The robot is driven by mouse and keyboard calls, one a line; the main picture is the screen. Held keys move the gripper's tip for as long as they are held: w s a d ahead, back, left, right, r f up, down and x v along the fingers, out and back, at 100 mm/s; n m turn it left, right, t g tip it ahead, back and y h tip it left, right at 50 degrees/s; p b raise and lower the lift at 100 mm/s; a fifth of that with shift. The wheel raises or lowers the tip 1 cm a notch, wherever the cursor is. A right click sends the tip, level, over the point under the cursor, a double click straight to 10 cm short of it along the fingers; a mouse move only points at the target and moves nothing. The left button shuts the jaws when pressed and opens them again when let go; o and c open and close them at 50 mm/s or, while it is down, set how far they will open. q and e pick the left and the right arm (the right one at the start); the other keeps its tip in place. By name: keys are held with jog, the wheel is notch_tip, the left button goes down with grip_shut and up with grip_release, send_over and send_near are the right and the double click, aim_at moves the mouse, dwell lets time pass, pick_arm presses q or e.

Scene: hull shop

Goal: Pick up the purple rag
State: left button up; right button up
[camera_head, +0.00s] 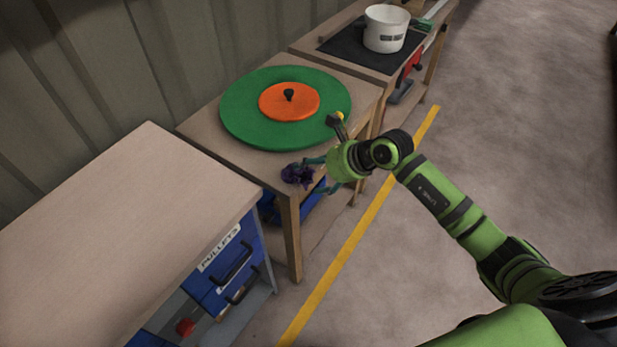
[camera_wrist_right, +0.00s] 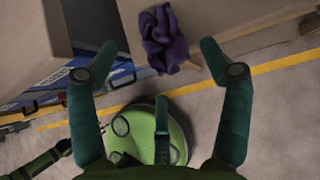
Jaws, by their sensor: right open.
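The purple rag (camera_head: 298,174) lies crumpled at the front corner of the wooden table (camera_head: 228,151). In the right wrist view the rag (camera_wrist_right: 163,40) sits at the table edge, with part of it reaching over the edge. My right gripper (camera_head: 318,176) is open beside the rag, on its right in the head view. In the right wrist view the two fingers (camera_wrist_right: 160,60) are spread wide, with the rag between and beyond their tips. Nothing is between the fingers' inner faces. My left gripper is in neither view.
A green disc (camera_head: 240,118) with an orange disc (camera_head: 275,101) and black knob lies on the same table. A bare-topped bench with blue drawers (camera_head: 225,265) stands at front left. A white pot (camera_head: 386,30) stands on a farther table. The floor (camera_head: 480,120) right of the yellow line is clear.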

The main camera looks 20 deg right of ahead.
aim_at(308, 174)
jog(key=x, duration=0.5)
jog(key=shift+d, duration=0.2)
jog(key=c, duration=0.7)
